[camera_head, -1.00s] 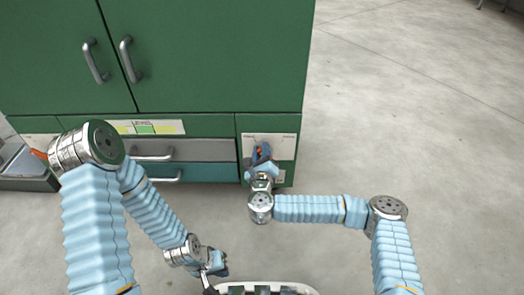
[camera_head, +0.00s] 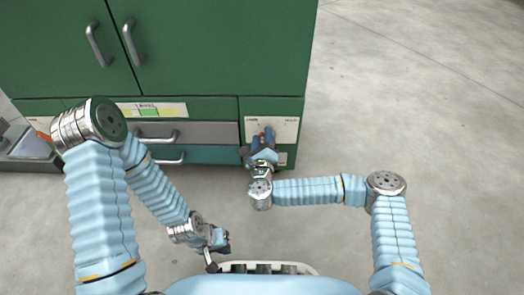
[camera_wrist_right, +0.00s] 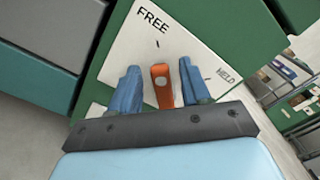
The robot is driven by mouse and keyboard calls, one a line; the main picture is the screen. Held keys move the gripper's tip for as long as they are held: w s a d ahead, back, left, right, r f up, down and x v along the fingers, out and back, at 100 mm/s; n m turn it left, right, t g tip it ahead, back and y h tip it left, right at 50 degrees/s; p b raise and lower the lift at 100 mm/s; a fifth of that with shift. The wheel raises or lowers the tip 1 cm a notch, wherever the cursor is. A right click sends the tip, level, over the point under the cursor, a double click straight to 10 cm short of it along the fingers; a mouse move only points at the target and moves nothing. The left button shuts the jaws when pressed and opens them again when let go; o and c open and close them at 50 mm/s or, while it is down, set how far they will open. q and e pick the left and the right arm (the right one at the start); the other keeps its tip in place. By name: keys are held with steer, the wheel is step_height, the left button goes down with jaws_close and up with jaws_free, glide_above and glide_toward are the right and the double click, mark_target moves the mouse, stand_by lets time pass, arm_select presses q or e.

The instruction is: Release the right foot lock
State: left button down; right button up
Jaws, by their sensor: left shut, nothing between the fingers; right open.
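The right foot lock is an orange lever (camera_wrist_right: 161,86) on a white plate (camera_wrist_right: 191,48) marked FREE at the upper left and HELD at the right. In the right wrist view the lever stands between the two blue fingers of my open right gripper (camera_wrist_right: 158,70), with a visible gap on each side. In the head view the right gripper (camera_head: 263,138) is at the plate on the cabinet's lower right front and hides most of the lever. My left gripper (camera_head: 222,240) is shut and empty, low in front of my body, away from the cabinet.
The green cabinet (camera_head: 210,60) has handled doors above and grey and teal drawers (camera_head: 205,132) left of the plate. Another orange lever (camera_head: 43,136) shows at the far left, partly behind my left arm. The floor (camera_head: 420,100) to the right is clear.

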steer(key=s+p, duration=0.1)
steer(key=s, duration=1.1)
steer(key=shift+s+p, duration=0.35)
steer(key=shift+s, duration=0.05)
steer(key=shift+a, duration=0.1)
steer(key=s+a+f+n+g+y, duration=0.25)
steer(key=f+n+g+y, duration=0.2)
steer(key=n, duration=0.35)
steer(key=s+a+f+n+g+y, duration=0.1)
steer(key=s+f+n+g+y, duration=0.3)
steer(key=n, duration=0.5)
steer(key=s+d+f+n+g+h, duration=0.2)
steer(key=s+d+f+n+g, duration=0.25)
steer(key=d+f, duration=0.25)
steer(key=s+d+r+n+g+h+p, duration=0.1)
steer(key=s+d+n+g+h, duration=0.4)
steer(key=d, duration=0.6)
step_height(320, 180, up, 11)
steer(key=s+a+m+y+p, duration=0.1)
steer(key=y+p, duration=0.1)
steer(key=p, duration=1)
steer(key=shift+a+r+t+y, duration=0.2)
steer(key=shift+a+t+y, duration=0.1)
steer(key=shift+t+y, duration=0.1)
